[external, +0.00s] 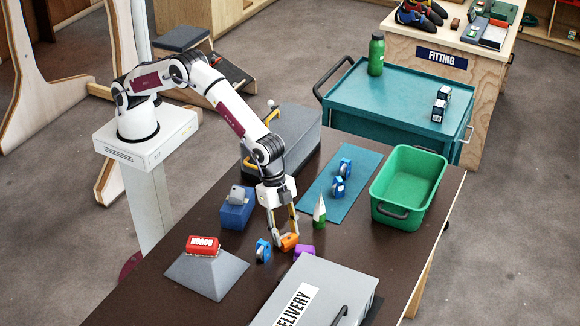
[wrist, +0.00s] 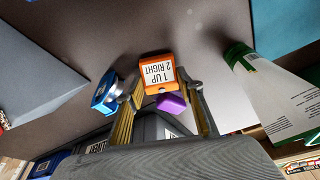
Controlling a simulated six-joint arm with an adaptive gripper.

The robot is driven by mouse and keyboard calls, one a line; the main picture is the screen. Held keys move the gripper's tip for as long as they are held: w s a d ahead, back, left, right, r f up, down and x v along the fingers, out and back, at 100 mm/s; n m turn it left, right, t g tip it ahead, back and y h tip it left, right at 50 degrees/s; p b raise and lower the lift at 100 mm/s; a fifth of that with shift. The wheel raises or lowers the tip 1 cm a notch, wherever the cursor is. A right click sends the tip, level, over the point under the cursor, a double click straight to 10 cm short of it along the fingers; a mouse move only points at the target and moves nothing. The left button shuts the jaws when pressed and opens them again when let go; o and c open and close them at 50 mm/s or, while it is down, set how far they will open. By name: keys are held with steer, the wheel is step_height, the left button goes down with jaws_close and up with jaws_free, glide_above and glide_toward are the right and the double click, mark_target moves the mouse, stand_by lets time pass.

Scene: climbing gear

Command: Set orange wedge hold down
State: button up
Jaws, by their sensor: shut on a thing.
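The orange wedge hold (external: 289,241) is between the fingertips of my gripper (external: 284,238), low over the dark table. In the wrist view the orange hold (wrist: 157,74) shows a white label reading "1 UP 2 RIGHT", and my gripper's fingers (wrist: 160,92) are shut on its sides. I cannot tell whether its underside touches the table. A purple hold (external: 304,251) lies close by on the right, and a blue object (external: 263,250) stands close on the left.
A grey box marked "DELIVERY" (external: 318,295) sits at the front. A green-and-white pointed item (external: 320,211), a teal mat (external: 341,186) and a green bin (external: 408,187) are to the right. A grey sloped block (external: 208,272) with a red item (external: 202,246) is left. Bare table shows between them.

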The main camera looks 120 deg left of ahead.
steer(key=shift+f, duration=0.1)
steer(key=o, duration=1.1)
steer(key=shift+v, duration=6.15)
